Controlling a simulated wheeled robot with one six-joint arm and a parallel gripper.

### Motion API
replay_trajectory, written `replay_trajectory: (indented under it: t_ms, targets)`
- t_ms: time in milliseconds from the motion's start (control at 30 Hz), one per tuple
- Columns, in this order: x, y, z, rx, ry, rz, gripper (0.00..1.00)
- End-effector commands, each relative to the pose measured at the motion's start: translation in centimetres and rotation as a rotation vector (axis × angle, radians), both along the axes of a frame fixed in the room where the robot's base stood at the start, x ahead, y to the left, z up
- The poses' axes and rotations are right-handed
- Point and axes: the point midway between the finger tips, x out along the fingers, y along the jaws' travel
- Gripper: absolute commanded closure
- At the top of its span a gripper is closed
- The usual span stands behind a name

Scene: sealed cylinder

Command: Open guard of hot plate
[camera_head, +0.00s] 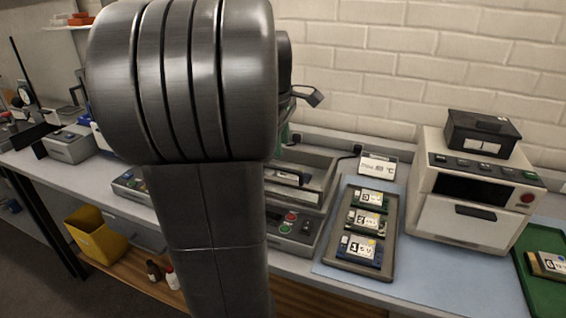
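The hot plate (312,229) is a grey bench unit in the middle, right of and behind my arm. Its front panel has a red and a green button, and its left part is hidden by my arm. A card reading about 80 °C (377,167) stands behind it. A small circuit board (290,178) shows in its recessed top. I cannot make out the guard or its position. A small dark bracket (312,97) juts out right of my arm above the hot plate. It may be part of my gripper, which is otherwise hidden behind my arm.
A grey tray (390,235) with three labelled boards lies on a blue mat right of the hot plate. A white oven-like unit (465,215) carries a black box (482,134). A green tray (540,290) is far right. A yellow bin (95,237) sits below the bench.

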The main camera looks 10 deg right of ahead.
Motion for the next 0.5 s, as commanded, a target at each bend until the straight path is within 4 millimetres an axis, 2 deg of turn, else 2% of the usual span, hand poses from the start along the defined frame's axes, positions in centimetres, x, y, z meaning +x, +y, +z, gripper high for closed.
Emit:
replay_trajectory:
  t_ms: [33, 200, 333, 500]
  targets:
    - [0.1, -0.1, -1.3, 0.001, 0.005, 0.0, 0.67]
    - [0.6, -0.5, -4.4, 0.001, 0.004, 0.0, 0.67]
    - [1.0, -0.6, -6.0, 0.0, 0.001, 0.0, 0.67]
    - [1.1, -0.8, -7.0, 0.0, 0.0, 0.0, 0.67]
